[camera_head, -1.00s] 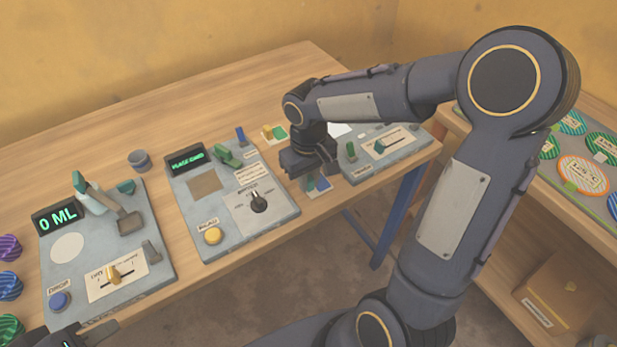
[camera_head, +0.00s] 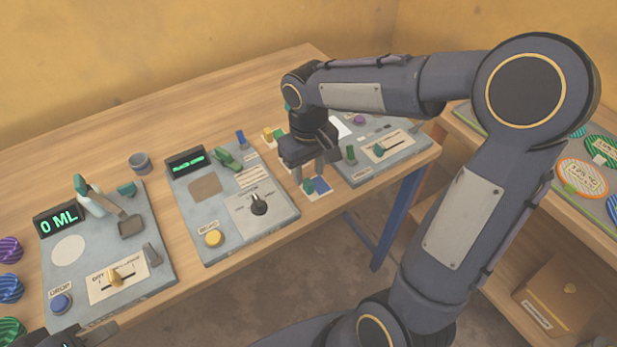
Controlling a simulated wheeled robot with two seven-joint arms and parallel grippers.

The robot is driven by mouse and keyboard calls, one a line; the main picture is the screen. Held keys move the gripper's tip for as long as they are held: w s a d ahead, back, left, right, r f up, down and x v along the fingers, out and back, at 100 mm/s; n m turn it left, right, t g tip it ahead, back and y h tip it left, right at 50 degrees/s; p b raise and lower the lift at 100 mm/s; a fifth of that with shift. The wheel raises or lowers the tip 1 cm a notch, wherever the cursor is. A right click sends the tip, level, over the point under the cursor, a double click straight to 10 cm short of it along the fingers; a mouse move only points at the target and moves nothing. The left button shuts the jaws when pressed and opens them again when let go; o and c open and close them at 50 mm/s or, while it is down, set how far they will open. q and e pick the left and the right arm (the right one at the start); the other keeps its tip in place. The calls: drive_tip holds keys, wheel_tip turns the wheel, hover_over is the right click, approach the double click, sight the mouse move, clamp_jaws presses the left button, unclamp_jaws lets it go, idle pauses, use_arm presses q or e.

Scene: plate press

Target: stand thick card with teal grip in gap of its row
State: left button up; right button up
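A small teal grip (camera_head: 309,186) shows at the front of the table, beside a blue piece (camera_head: 322,184) on a pale base. I cannot make out the card's thickness. My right gripper (camera_head: 309,173) points down just above the teal grip. Its fingers look apart, with the grip below them, and nothing is clearly held. Another teal piece (camera_head: 280,134) stands beside a yellow one (camera_head: 268,134) behind the gripper. The gap of the row is not clear to me. My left gripper (camera_head: 85,335) is cut off at the bottom left edge.
A panel with a dark knob (camera_head: 259,204) and yellow button (camera_head: 213,238) lies left of the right gripper. A lever panel (camera_head: 380,155) is to its right. A panel reading 0 ML (camera_head: 57,221) is far left. My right arm crosses the right side.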

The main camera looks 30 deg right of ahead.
sight(308, 181)
wheel_tip(308, 181, up, 7)
drive_tip(key=s+a+f+m+t+y, duration=0.2)
drive_tip(key=s+t, duration=0.3)
drive_tip(key=s, duration=1.1)
drive_tip(key=shift+s+m+t+y+p, duration=0.3)
drive_tip(key=shift+s+y, duration=0.1)
drive_tip(key=shift+y, duration=0.5)
wheel_tip(308, 181, up, 2)
drive_tip(key=shift+a+r+p, duration=0.1)
drive_tip(key=shift+r+p, duration=0.05)
drive_tip(key=shift+p, duration=1.05)
